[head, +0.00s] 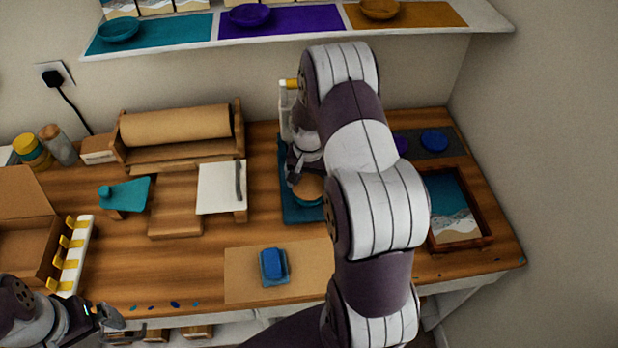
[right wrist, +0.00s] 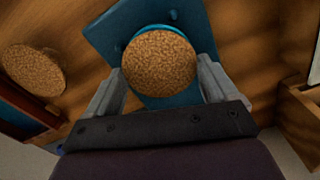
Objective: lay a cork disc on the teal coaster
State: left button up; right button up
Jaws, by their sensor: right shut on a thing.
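My right gripper (right wrist: 161,88) is shut on a cork disc (right wrist: 157,63), with one finger on either side of it. The disc is over a round teal piece, which looks like the teal coaster (right wrist: 131,51); only its rim shows around the cork. I cannot tell whether they touch. In the head view the cork disc (head: 308,189) is partly hidden by my right arm, above a teal slab (head: 303,214). A second cork disc (right wrist: 32,68) lies at the left of the right wrist view. My left gripper (head: 112,324) is low at the left, its jaw state unclear.
A white post with a yellow cap (head: 288,84) stands behind the slab. A roll holder (head: 175,125), a white sheet (head: 214,187) and a teal tool (head: 126,194) are left. A blue block (head: 272,263) is on a brown mat (head: 238,285). A framed seascape tray (head: 487,240) is right.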

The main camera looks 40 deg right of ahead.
jog(key=shift+f, duration=0.35)
jog(key=shift+f, duration=0.3)
jog(key=shift+f, duration=0.15)
dwell(0.9)
jog(key=shift+f, duration=0.1)
dwell(0.6)
jog(key=o, duration=0.8)
notch_tip(320, 180, up, 8)
jog(key=p, duration=0.7)
